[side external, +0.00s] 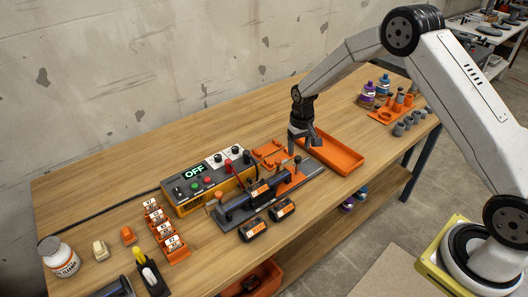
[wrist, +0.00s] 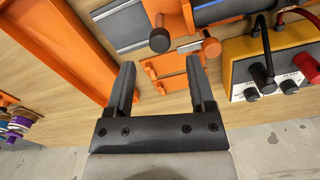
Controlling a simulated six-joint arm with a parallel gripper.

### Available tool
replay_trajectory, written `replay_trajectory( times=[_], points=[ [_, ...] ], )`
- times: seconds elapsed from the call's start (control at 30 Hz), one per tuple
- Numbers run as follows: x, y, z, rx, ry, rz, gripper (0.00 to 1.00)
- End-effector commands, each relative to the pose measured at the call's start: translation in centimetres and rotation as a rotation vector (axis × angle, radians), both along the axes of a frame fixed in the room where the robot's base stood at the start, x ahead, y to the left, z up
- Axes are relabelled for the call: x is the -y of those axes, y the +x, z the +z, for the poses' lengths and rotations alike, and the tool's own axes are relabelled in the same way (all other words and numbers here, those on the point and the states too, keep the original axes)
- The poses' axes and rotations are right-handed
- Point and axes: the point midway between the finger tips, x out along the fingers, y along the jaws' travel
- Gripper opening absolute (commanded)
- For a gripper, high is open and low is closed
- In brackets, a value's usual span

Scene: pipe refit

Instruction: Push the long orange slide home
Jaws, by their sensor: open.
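The long orange slide (side external: 293,180) lies on the grey base of the pipe fixture (side external: 312,178), at the right end. An upright dark-topped handle (side external: 297,161) stands on it. In the wrist view the orange slide (wrist: 172,14) is at the top, with the round dark knob (wrist: 160,39) beyond my fingertips. My gripper (side external: 302,148) is open and points down close to the handle; contact cannot be told from the side. In the wrist view my gripper (wrist: 160,68) has nothing between its fingers.
An orange tray (side external: 335,155) lies close on the right. Orange brackets (side external: 268,150) lie behind the fixture. The yellow control box (side external: 205,183) reading OFF stands left, with a rust-coloured knob (wrist: 208,46) near the slide in the wrist view. Two black blocks (side external: 252,230) lie in front.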

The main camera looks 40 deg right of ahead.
Motion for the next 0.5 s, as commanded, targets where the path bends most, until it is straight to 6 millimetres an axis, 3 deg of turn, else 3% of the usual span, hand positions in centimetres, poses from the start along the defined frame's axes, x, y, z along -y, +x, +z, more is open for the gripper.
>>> replay_trajectory(
  times=[0.2, 0.5],
  points=[
    [0.0, 0.0, 2.7, 0.002, 0.0, 0.0, 0.7],
    [0.0, 0.0, 3.8, -0.001, 0.0, 0.0, 0.7]
  ],
)
